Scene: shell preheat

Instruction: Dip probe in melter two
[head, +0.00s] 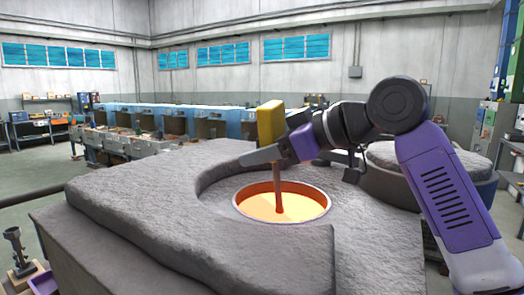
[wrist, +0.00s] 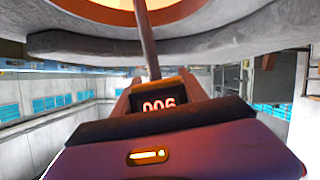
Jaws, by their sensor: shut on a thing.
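The melter (head: 135,195) is a grey, rough-topped block with a round opening holding glowing orange melt (head: 260,207). The probe (head: 270,123) has a yellow body on top and a thin dark rod pointing down. The rod's lower end meets the melt surface inside the opening. My gripper (head: 268,154) is shut on the probe above the opening. In the wrist view the probe's display (wrist: 158,106) reads 006, and its rod (wrist: 147,42) runs toward the glowing opening at the top edge. No number marking the melter is visible.
A second round grey-topped vessel (head: 405,157) stands to the right, behind my arm. A row of blue-backed stations (head: 160,115) is behind. At lower left are a small stand (head: 17,250) and the edge of a purple tray (head: 42,283). Free floor shows at left.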

